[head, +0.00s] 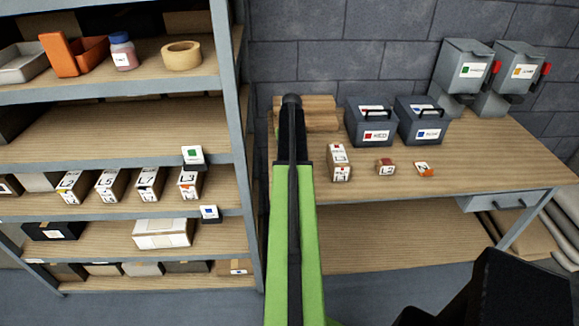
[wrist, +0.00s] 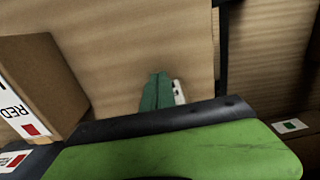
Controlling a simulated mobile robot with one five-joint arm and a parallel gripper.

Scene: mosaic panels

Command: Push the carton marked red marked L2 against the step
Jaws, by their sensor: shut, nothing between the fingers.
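In the head view a tan carton (head: 340,160) with white labels and a red mark stands on the bench, right of my arm; its lettering is too small to read. In the wrist view a brown carton (wrist: 45,65) has a white label with RED and a red square at the left edge. I cannot tell for certain that both are the same carton. My gripper (head: 291,101) is shut and empty at the bench's left end, apart from the bench carton. It overlaps stacked wooden boards (head: 318,108) in the picture. I cannot make out which thing is the step.
A small red-marked block (head: 385,167) and an orange-marked piece (head: 424,168) lie on the bench (head: 480,165). Dark toolboxes marked RED (head: 371,125) and blue (head: 420,125) stand behind. A shelf unit (head: 232,120) with cartons stands left of my arm. The bench front is clear.

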